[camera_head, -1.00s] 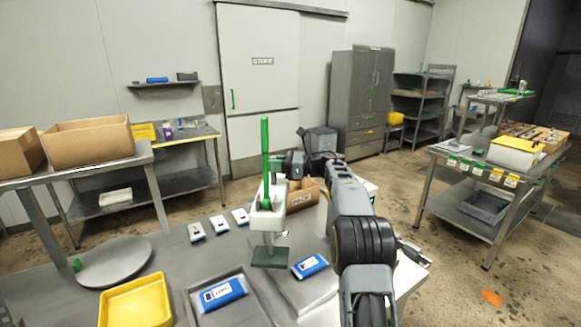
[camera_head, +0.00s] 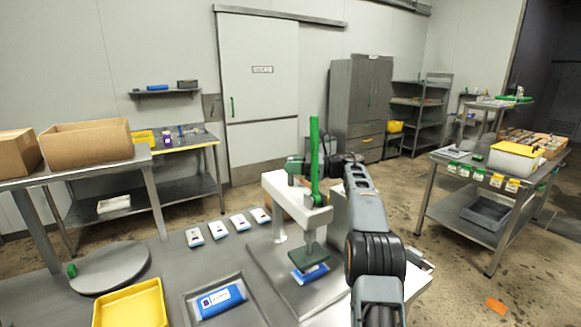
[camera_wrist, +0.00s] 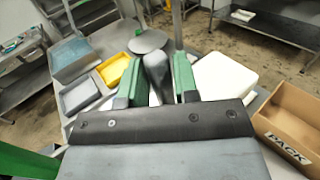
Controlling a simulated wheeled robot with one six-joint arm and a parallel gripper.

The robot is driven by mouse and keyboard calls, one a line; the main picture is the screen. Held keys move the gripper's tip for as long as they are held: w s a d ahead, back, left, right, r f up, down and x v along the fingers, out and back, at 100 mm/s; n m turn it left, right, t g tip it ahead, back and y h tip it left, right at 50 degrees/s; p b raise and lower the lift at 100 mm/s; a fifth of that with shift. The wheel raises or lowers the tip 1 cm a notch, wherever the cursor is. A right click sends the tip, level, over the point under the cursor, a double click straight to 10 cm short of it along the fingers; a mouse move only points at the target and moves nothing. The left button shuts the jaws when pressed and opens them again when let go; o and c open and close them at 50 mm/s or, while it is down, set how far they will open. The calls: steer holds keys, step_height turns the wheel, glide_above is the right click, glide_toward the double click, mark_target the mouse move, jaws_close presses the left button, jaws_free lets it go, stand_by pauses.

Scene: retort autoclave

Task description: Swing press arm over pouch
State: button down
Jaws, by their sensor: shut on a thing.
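The press arm (camera_head: 290,195) is a white beam with an upright green lever (camera_head: 314,165). A green press plate (camera_head: 309,252) hangs under its near end. The plate stands over the blue and white pouch (camera_head: 313,274) on the grey press base (camera_head: 268,268), with a gap between plate and pouch. The plate hides the pouch's far part. My gripper (camera_head: 294,167) is at the beam's far end, partly behind the lever. In the wrist view, my gripper's green-padded fingers (camera_wrist: 157,88) are shut on a dark grey handle (camera_wrist: 156,66); the white beam (camera_wrist: 224,78) is beside them.
Several white packets (camera_head: 227,227) lie in a row left of the press. A grey tray (camera_head: 190,305) holds another blue pouch (camera_head: 221,300). A yellow tray (camera_head: 131,305) and a round grey plate (camera_head: 110,268) are farther left. A cardboard box (camera_wrist: 290,125) shows in the wrist view.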

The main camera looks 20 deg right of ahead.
steer(key=shift+r, duration=0.35)
steer(key=c, duration=1.3)
jaws_free()
steer(key=o, duration=0.3)
steer(key=shift+w+f, duration=0.25)
steer(key=shift+s+d+f, duration=0.1)
steer(key=shift+d, duration=0.1)
steer(key=v, duration=1.3)
steer(key=shift+s+d, duration=0.15)
steer(key=shift+c, duration=0.3)
